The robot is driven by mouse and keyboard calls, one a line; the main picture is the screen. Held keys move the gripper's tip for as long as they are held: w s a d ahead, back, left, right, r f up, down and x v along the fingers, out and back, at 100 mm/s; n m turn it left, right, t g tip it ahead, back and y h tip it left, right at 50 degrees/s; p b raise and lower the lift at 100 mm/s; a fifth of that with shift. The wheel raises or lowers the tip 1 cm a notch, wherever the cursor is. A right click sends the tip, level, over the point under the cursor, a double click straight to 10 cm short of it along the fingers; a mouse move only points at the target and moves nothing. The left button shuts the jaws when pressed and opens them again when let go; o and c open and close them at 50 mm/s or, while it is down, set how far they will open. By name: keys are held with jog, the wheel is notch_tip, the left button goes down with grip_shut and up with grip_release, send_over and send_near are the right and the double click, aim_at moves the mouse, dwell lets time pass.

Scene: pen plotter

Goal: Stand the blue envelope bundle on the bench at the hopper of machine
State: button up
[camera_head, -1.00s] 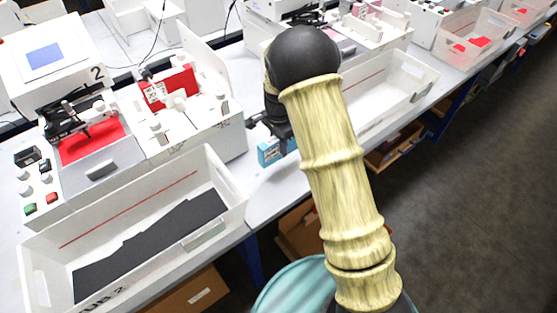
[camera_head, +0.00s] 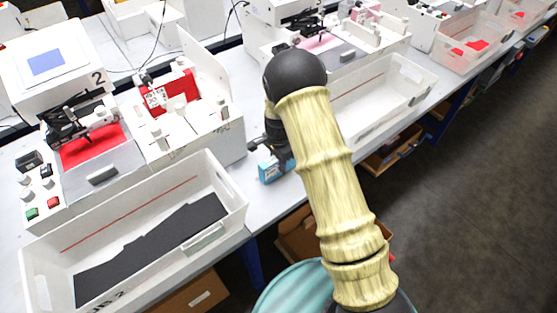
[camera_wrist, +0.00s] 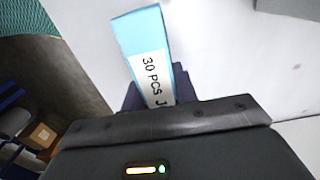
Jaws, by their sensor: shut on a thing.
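The blue envelope bundle (camera_head: 267,170) is in my gripper (camera_head: 274,158), at the bench strip right of machine 2 (camera_head: 220,130). In the wrist view the bundle (camera_wrist: 143,37) sticks out between the dark fingers (camera_wrist: 160,94), with a white label reading "30 PCS". The gripper is shut on it. I cannot tell whether its lower edge touches the bench. Machine 2 has a red stack with a white label (camera_head: 155,97) between white guides, perhaps its hopper. My arm hides part of the bench behind the gripper.
A white bin with dark contents (camera_head: 238,205) stands in front of machine 2. Another white bin (camera_head: 415,85) stands right of my arm.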

jog(key=shift+f, duration=0.1)
jog(key=o, duration=1.1)
jog(key=shift+c, duration=0.2)
notch_tip(320, 180, up, 12)
jog(key=shift+r+b, duration=0.15)
jog(key=shift+b, duration=0.6)
jog(key=s+d+r+n+t, duration=0.1)
jog(key=s+d+r+n, duration=0.1)
jog(key=s, duration=0.5)
jog(key=s+d+r+n, duration=0.2)
jog(key=s+d+n, duration=0.3)
jog(key=s, duration=0.2)
jog(key=s+d+r+n+t, duration=0.1)
jog(key=s+d+n, duration=0.3)
jog(key=s, duration=0.4)
jog(key=shift+d+r+t, duration=0.3)
jog(key=shift+r, duration=0.4)
